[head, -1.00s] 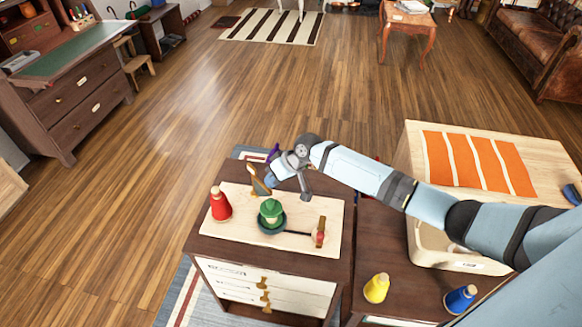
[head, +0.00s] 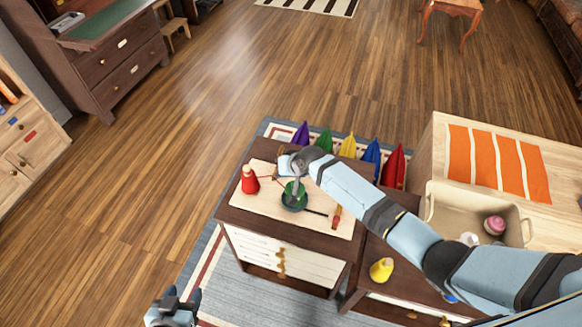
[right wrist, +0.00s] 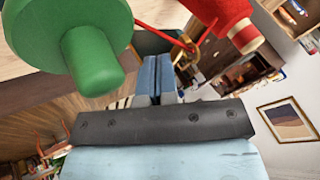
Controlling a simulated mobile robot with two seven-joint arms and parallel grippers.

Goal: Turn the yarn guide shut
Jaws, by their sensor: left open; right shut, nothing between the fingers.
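A pale board (head: 261,212) on the dark cabinet holds a red cone (head: 250,181), a green cone (head: 299,196) on a dark green dish, and a dark rod (head: 316,212) reaching to a small wooden post (head: 337,214). A red strand (head: 268,178) runs from the red cone toward my right gripper (head: 289,178). That gripper is shut and empty beside the green cone, and partly covers the scene. In the right wrist view, its blue fingers (right wrist: 155,77) sit between the green piece (right wrist: 85,45) and the red cone (right wrist: 222,15). My left gripper (head: 182,300) is open, low at left.
A yellow cone (head: 381,269) stands on the lower right top. A beige bin (head: 455,205) holds a pink ball. Floor at left is clear.

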